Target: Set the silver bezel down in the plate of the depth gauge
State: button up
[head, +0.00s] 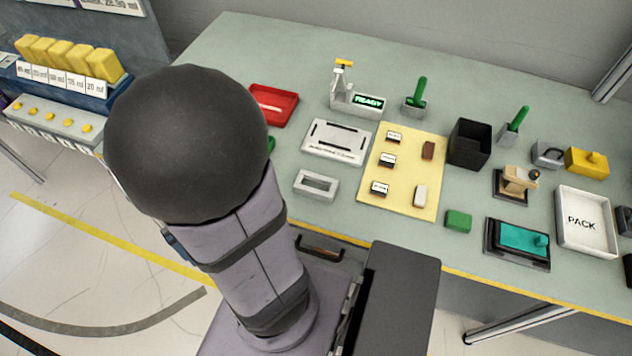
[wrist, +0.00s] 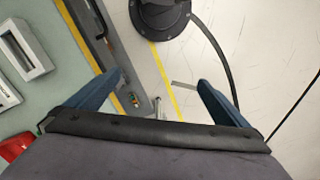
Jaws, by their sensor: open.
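The silver bezel (head: 311,196), a rectangular frame with an open middle, lies flat on the bench near the front edge in the head view. It also shows at the left of the wrist view (wrist: 42,57). A pale gauge (head: 343,101) with a yellow-topped post and a lit READY display stands farther back; it appears to be the depth gauge, and its plate is small and hard to make out. My gripper (wrist: 160,78) is open and empty in the wrist view, over the bench edge and floor, apart from the bezel. In the head view my arm hides it.
A light slotted plate (head: 324,152) lies between bezel and gauge, with a red tray (head: 287,101) to its left. A yellow board (head: 405,205) with several small blocks lies right of the bezel. A black bin (head: 469,145) stands beyond it.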

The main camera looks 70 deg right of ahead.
jog(key=s+d+m, duration=0.3)
jog(key=s+d, duration=0.1)
jog(key=d, duration=0.1)
jog(key=s+d+m+p, duration=0.1)
jog(key=s+d+m, duration=0.2)
jog(key=d, duration=0.3)
jog(key=s+d+r+m, duration=0.1)
jog(key=s+d+m, duration=0.2)
jog(key=s+d, duration=0.2)
jog(key=shift+s+d+r+m+p, duration=0.1)
jog(key=shift+s+d+m+p, duration=0.1)
jog(key=shift+s+m+p, duration=0.2)
jog(key=shift+s+d+r+m+t, duration=0.15)
jog(key=shift+s+d+m, duration=0.1)
jog(key=shift+d, duration=0.3)
jog(key=shift+s+d+r+m+t, duration=0.15)
jog(key=shift+s+d, duration=0.1)
jog(key=shift+d, duration=0.25)
send_near(316, 180)
jog(key=a, duration=0.1)
jog(key=shift+a+r+m, duration=0.3)
jog(key=shift+a+m, duration=0.1)
jog(key=shift+m, duration=0.3)
